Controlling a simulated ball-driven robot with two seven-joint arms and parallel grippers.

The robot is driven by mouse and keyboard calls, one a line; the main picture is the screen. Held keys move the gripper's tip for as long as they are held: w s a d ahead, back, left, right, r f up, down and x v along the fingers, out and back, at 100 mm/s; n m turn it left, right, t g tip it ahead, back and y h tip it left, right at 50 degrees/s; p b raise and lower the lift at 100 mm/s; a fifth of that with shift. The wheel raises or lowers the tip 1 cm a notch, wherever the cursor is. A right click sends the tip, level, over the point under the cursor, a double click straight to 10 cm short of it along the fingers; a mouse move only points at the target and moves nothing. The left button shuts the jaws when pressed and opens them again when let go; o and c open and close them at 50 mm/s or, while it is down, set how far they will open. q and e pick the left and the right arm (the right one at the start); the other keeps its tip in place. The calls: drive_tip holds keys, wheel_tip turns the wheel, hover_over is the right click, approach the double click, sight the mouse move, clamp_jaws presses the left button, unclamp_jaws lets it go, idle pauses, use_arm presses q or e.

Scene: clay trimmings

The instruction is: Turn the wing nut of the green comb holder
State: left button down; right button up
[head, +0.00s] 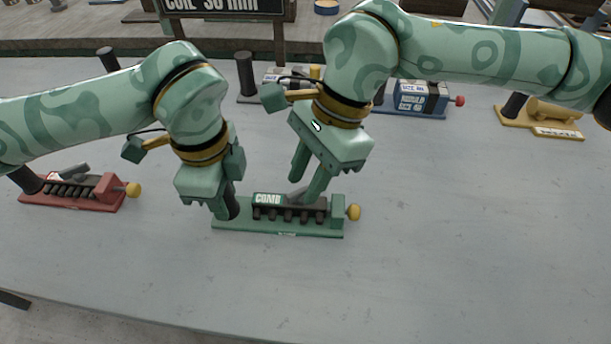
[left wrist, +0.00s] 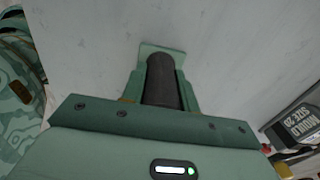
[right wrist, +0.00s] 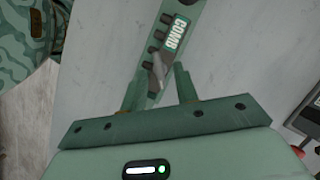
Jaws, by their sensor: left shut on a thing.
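The green comb holder (head: 277,228) lies on the grey table, with a "COMB" label, a row of dark teeth, a yellow knob (head: 353,212) at its right end and a black post (head: 230,207) at its left. My left gripper (head: 218,207) is shut on that post, which shows between its fingers in the left wrist view (left wrist: 164,80). The grey wing nut (right wrist: 157,72) sits on top of the holder, partly hidden in the head view. My right gripper (right wrist: 159,88) is open above it, its fingers apart on either side; contact cannot be told.
A red holder (head: 70,202) with a yellow knob stands at the left. A blue holder (head: 420,104) and a yellow one (head: 545,118) stand at the back right. A dark sign (head: 225,8) rises behind. The table's front and right are clear.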

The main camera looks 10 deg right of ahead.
drive_tip(key=v, duration=1.1)
drive_tip(key=shift+r, duration=0.1)
use_arm(q)
drive_tip(key=c, duration=1)
unclamp_jaws()
